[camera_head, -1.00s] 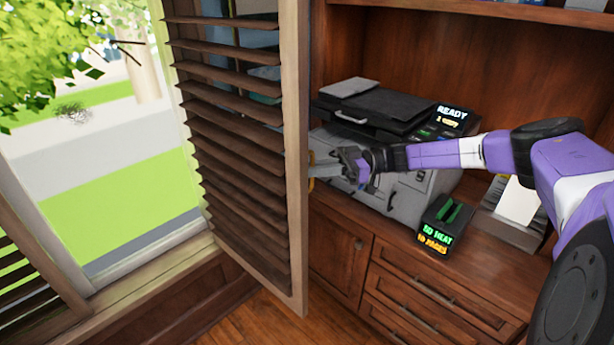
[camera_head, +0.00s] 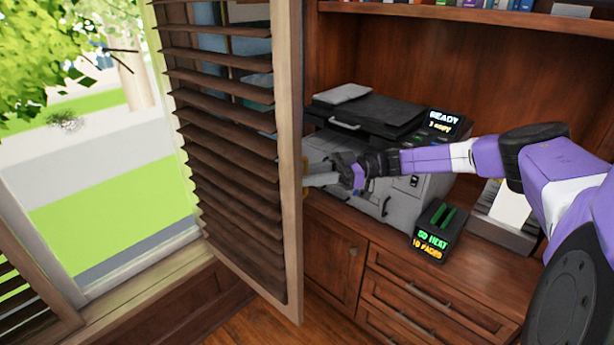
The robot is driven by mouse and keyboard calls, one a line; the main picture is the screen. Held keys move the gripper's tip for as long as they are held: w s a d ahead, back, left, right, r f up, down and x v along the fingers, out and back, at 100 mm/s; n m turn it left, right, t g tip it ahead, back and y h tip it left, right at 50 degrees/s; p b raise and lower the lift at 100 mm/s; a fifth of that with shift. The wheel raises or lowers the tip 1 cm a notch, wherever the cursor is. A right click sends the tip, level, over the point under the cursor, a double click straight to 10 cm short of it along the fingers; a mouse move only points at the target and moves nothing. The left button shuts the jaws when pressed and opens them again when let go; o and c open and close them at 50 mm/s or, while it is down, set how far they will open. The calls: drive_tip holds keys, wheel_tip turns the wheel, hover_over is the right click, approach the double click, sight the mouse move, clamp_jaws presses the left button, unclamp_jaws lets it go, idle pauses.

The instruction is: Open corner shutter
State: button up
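The corner shutter (camera_head: 291,225) is a wooden louvred panel with a pale frame and dark slats. It stands swung away from the window opening (camera_head: 110,170), with its outer edge towards the bookcase side. My gripper (camera_head: 308,180) is at the right face of the shutter's outer stile, around mid-height. Its fingertips reach the frame edge and are partly hidden, so I cannot tell whether they touch it or how far apart they are.
Behind my gripper, a grey printer (camera_head: 375,130) stands on the wooden cabinet (camera_head: 400,290). A small dark device with green letters (camera_head: 436,230) sits beside it. Another louvred shutter (camera_head: 30,295) is at lower left. Floor shows below the shutter.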

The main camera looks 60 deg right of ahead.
drive_tip(key=b+v, duration=0.2)
drive_tip(key=v, duration=0.5)
drive_tip(key=shift+s+d, duration=0.2)
drive_tip(key=shift+s, duration=0.05)
idle(0.3)
